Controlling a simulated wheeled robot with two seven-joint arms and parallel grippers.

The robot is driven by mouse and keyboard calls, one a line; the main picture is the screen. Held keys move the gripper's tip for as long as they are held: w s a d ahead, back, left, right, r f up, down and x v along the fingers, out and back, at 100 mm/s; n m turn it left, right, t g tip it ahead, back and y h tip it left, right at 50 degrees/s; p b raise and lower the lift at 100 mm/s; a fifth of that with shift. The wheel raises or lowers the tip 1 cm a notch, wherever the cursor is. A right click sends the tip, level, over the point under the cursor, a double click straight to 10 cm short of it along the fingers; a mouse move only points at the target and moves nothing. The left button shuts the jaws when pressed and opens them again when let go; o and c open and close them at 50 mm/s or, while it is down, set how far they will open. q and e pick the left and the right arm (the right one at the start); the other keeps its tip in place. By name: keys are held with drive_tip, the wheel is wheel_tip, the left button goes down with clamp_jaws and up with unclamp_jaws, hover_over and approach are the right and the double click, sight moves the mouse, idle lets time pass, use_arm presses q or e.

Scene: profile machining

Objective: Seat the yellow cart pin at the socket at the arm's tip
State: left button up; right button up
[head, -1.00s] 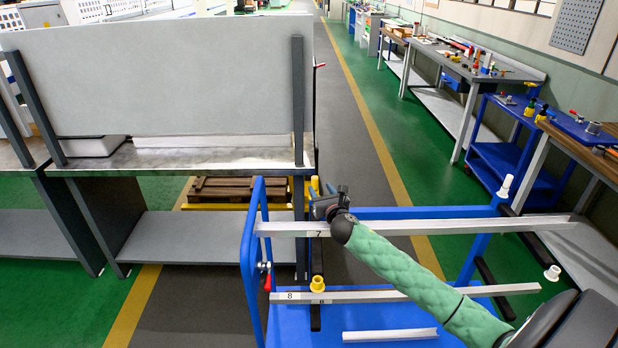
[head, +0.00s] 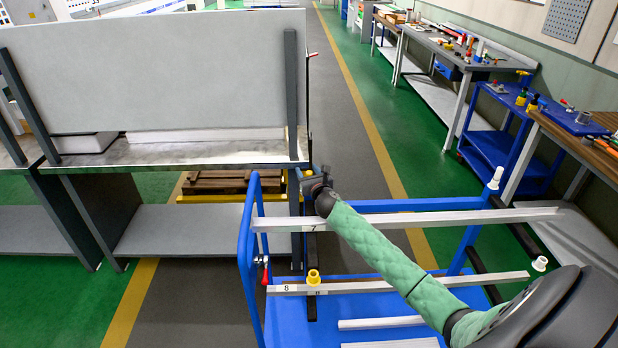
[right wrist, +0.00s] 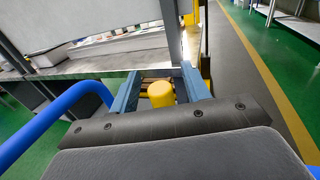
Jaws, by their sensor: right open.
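In the right wrist view a yellow pin (right wrist: 161,93) with a rounded top stands between the two blue-grey fingers of my right gripper (right wrist: 160,90). The fingers are apart, with a gap visible at the pin's sides. The pin's lower end and the socket under it are hidden. Another yellow pin (head: 313,276) stands at the lower bar marked 8 (head: 400,285). My left gripper is out of view.
The blue cart (head: 285,325) has a curved blue handle (head: 247,230) at its left. White pins (head: 497,175) (head: 540,263) stand at the right ends of its arms. A grey panel (head: 150,75) stands on the bench at left. The aisle (head: 350,110) behind is clear.

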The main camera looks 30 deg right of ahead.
drive_tip(key=shift+w+d, duration=0.1)
drive_tip(key=shift+w, duration=0.25)
clamp_jaws()
